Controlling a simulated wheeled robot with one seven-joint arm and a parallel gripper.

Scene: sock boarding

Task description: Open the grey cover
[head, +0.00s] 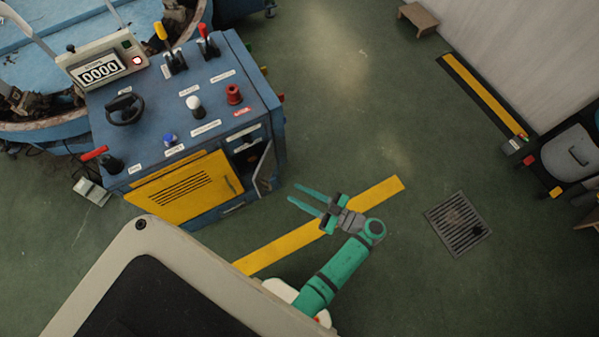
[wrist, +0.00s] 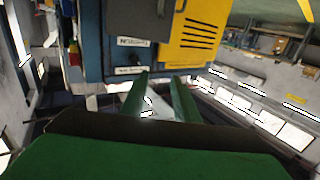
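The grey cover (head: 264,168) is a small hinged panel on the front of the blue control cabinet (head: 215,100), to the right of a yellow louvred panel. It appears swung out at an angle, with a dark recess on its left. In the wrist view the grey cover (wrist: 138,18) shows at the top, partly cut off, beside the yellow panel. My gripper (head: 294,193) is open, in front of the cabinet and a little right of the cover. Its two green fingers (wrist: 161,78) are apart with nothing between them, and no contact with the cover shows.
The yellow louvred panel (head: 184,187) fills the cabinet's lower front. Levers, knobs and a handwheel (head: 125,109) stand on top. A yellow floor stripe (head: 280,248) runs beneath my arm. A floor grate (head: 458,224) lies at right. The floor right of the cabinet is clear.

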